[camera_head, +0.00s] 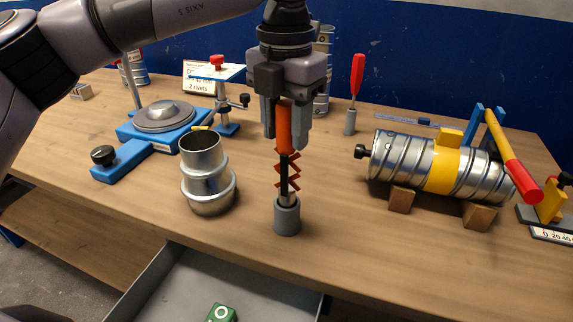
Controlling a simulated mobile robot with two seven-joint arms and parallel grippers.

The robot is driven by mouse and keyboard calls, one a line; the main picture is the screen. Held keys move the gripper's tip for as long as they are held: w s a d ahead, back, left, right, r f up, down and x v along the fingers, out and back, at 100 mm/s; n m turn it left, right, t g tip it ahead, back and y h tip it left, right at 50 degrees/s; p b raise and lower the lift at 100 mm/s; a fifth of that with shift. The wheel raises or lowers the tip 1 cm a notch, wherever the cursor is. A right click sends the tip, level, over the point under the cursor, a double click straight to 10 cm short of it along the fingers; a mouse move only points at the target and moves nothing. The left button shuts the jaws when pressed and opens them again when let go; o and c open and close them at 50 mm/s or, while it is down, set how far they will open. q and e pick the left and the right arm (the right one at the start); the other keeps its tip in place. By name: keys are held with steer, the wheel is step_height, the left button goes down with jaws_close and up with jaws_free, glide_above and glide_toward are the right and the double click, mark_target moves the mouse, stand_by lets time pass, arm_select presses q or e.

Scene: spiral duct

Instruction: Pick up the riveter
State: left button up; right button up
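The riveter (286,135) has an orange handle and an orange lazy-tong linkage around a dark rod. It stands upright with its lower end in a small grey cylindrical holder (287,217) near the table's front edge. My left gripper (285,138) points straight down over it, one finger on each side of the orange handle. No gap shows between fingers and handle, so the gripper looks shut on it. My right gripper is not in view.
A metal duct collar (207,175) stands close left of the holder. A blue turntable fixture (165,118) is farther left. A spiral duct (395,164) with a yellow band rests on wooden blocks at right. A red-handled tool (356,80) stands behind. An open drawer (255,280) is below.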

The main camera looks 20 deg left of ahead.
arm_select(q)
jaws_close()
steer(key=shift+r, duration=0.1)
